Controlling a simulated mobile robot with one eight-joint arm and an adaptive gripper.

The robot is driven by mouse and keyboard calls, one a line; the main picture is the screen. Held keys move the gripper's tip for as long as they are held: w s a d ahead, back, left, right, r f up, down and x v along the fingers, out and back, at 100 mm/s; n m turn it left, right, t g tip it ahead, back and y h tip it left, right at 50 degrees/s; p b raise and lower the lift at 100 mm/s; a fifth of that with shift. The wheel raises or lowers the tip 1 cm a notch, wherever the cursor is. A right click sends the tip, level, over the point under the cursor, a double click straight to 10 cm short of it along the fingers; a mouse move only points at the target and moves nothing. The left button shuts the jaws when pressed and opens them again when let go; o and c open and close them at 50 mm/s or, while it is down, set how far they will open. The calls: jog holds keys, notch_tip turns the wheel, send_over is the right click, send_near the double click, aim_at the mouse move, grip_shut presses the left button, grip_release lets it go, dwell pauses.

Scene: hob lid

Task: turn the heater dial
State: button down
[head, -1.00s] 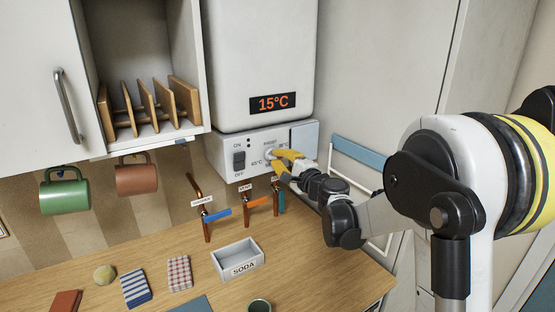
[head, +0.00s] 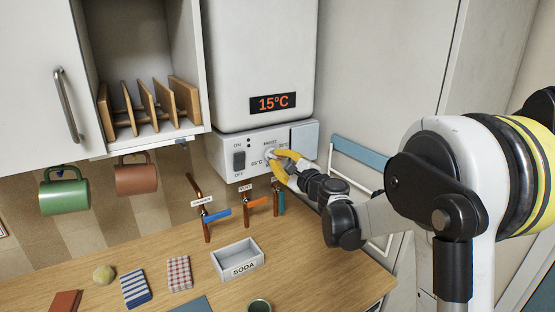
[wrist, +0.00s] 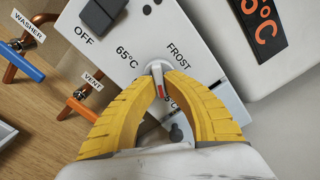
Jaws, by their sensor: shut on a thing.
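The heater dial (wrist: 157,70) is a small pale knob with a red mark, on the white control panel (wrist: 195,40) under the heater. My gripper (wrist: 160,84) has its two yellow fingers shut on the dial, one on each side. The red mark shows between the fingers, towards the gripper's palm. The labels 65°C and FROST are readable; another label is partly hidden by the right finger. In the head view my gripper (head: 273,155) reaches the panel from the right and mostly covers the dial. The heater display (head: 273,102) reads 15°C.
A dark ON/OFF switch (head: 239,160) sits left of the dial. Below hang pipes with a blue-handled valve (head: 217,214) and an orange-handled valve (head: 258,202). A SODA tray (head: 237,260) stands on the wooden counter (head: 215,293). Mugs hang at left.

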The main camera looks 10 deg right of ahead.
jog(key=c, duration=1.5)
grip_release()
jog(key=v, duration=1.2)
jog(key=shift+a, duration=0.1)
